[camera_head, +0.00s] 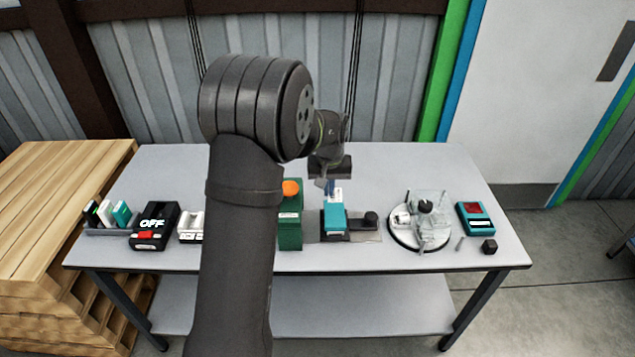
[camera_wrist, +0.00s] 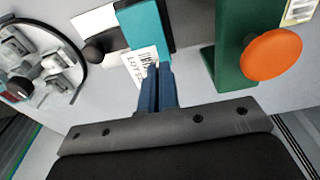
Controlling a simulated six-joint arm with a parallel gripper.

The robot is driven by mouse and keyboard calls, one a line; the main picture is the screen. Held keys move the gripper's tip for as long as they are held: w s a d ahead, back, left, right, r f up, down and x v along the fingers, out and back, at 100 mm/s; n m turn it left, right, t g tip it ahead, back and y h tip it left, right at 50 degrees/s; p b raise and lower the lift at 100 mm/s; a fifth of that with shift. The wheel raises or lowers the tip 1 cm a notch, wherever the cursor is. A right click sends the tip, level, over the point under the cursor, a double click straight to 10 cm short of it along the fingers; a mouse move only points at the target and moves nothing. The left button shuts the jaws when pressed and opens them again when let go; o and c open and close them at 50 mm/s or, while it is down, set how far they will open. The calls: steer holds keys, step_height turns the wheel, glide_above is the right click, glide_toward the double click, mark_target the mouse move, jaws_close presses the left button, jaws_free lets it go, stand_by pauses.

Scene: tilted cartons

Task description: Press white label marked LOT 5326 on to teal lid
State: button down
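The white label (camera_wrist: 138,66) has a barcode and printed text of which "LOT 5" can be read; the rest is hidden by my fingers. My gripper (camera_wrist: 157,72) has its two blue fingers close together on the label's edge. The teal lid (camera_wrist: 146,28) lies just beyond the fingertips, and the label's far edge meets or overlaps the lid's near edge. I cannot tell whether they touch. In the head view the label (camera_head: 335,195) shows under my gripper (camera_head: 330,188), just behind the teal lid (camera_head: 334,218) of the tilted carton.
A green stand with an orange button (camera_head: 290,188) is close left of the carton. A black knob (camera_head: 370,219) is close right. A round clear fixture (camera_head: 420,222) and a teal device (camera_head: 476,218) stand further right. A black OFF box (camera_head: 154,226) is at left.

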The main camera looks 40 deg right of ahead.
steer(key=shift+f, duration=3.4)
steer(key=shift+f, duration=0.25)
steer(key=c, duration=1.6)
jaws_free()
step_height(320, 180, up, 17)
steer(key=s+a, duration=0.1)
step_height(320, 180, up, 6)
glide_above(328, 213)
steer(key=s+a, duration=0.1)
steer(key=shift+s+a+r, duration=0.15)
steer(key=shift+s+r, duration=0.05)
